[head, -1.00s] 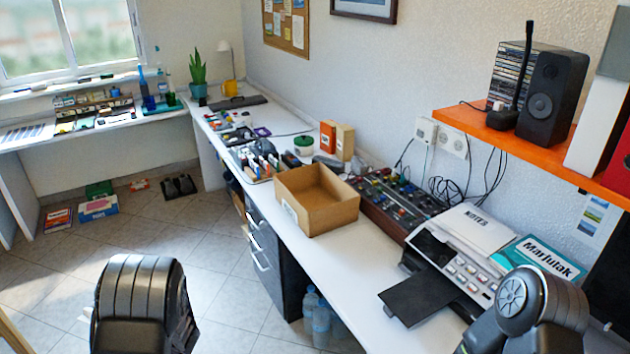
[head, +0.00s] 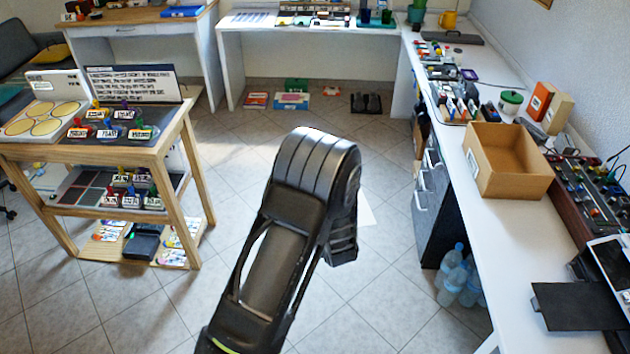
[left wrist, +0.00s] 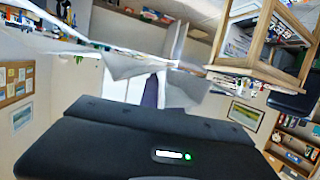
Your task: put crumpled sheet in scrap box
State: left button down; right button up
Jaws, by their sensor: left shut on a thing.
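The crumpled sheet, white and creased, shows in the left wrist view (left wrist: 128,66), held at my left gripper (left wrist: 155,92). The gripper is shut on it, and the sheet spreads to both sides of the fingers. In the head view, a pale piece of it (head: 366,210) shows just right of my left arm; the fingers are hidden behind the arm there. An open, empty-looking cardboard box (head: 512,182), seemingly the scrap box, stands on the white desk, to the right of and apart from the sheet. My right gripper is out of view.
The white desk (head: 505,240) runs along the right, with a printer (head: 612,262), a rack of electronics (head: 590,185) and small boxes (head: 545,108) near the cardboard box. A wooden trolley (head: 190,170) stands at left. Water bottles (head: 455,275) stand beneath the desk. The tiled floor between is clear.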

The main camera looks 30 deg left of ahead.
pick_arm(q)
jog(key=d+m+t+h, duration=0.1)
jog(key=d, duration=0.2)
jog(key=w+d+r+m+t+h, duration=0.1)
jog(key=d+m+h, duration=0.1)
jog(key=d, duration=0.1)
jog(key=w+d+r+m+t+h, duration=0.1)
jog(key=d, duration=0.2)
jog(key=shift+d+r+h, duration=0.25)
jog(key=shift+d+h, duration=0.05)
jog(key=shift+d, duration=0.1)
jog(key=d+r+m+h, duration=0.1)
jog(key=d+m+h, duration=0.1)
jog(key=d, duration=0.4)
jog(key=s+d+r+m+t+h, duration=0.1)
jog(key=d+r+m+h, duration=0.1)
jog(key=d+m+h, duration=0.1)
jog(key=d+h, duration=0.1)
jog(key=d, duration=0.1)
jog(key=shift+d+r, duration=0.15)
jog(key=shift+d, duration=0.25)
jog(key=shift+s, duration=0.1)
